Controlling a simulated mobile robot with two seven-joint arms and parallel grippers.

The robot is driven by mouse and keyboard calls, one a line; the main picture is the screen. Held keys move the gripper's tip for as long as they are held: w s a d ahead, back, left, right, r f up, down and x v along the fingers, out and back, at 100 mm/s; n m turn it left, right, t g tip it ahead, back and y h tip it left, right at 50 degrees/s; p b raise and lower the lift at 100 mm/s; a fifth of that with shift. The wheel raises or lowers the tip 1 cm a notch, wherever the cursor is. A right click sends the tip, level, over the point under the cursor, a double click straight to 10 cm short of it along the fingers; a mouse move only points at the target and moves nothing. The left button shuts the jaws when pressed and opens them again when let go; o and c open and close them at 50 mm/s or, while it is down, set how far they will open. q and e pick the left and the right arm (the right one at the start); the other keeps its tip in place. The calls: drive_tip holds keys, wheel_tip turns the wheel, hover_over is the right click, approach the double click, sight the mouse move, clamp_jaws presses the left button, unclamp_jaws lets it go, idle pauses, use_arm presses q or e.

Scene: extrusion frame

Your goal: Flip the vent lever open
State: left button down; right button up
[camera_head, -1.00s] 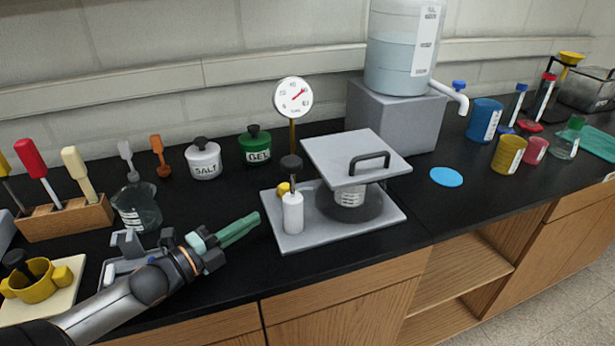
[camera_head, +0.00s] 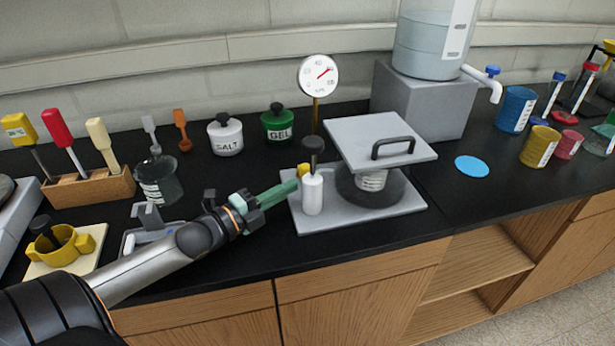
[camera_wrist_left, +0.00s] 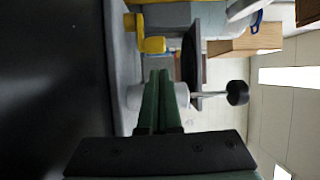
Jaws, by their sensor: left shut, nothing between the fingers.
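A grey plate (camera_head: 401,208) carries a chamber under a square grey lid (camera_head: 375,139), a white cylinder (camera_head: 313,196) with a black knob, and a dial gauge (camera_head: 318,75) on a post behind. A small yellow part (camera_head: 303,171), seemingly the vent lever, sits just behind the cylinder and is partly hidden by it. In the left wrist view the yellow part (camera_wrist_left: 152,45) is beyond the fingertips. My left gripper (camera_head: 294,186) is shut and empty, its green fingertips close to the cylinder's left side, at the plate's left edge. Contact cannot be told. My right gripper is out of view.
A grey holder (camera_head: 150,222) and a beaker (camera_head: 158,182) stand to the left, near my left arm. A salt jar (camera_head: 225,135) and a gel jar (camera_head: 278,124) stand behind. A blue disc (camera_head: 472,166) lies on the counter to the right.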

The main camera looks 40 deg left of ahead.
sight(303, 168)
use_arm(q)
drive_tip(key=shift+x, duration=3)
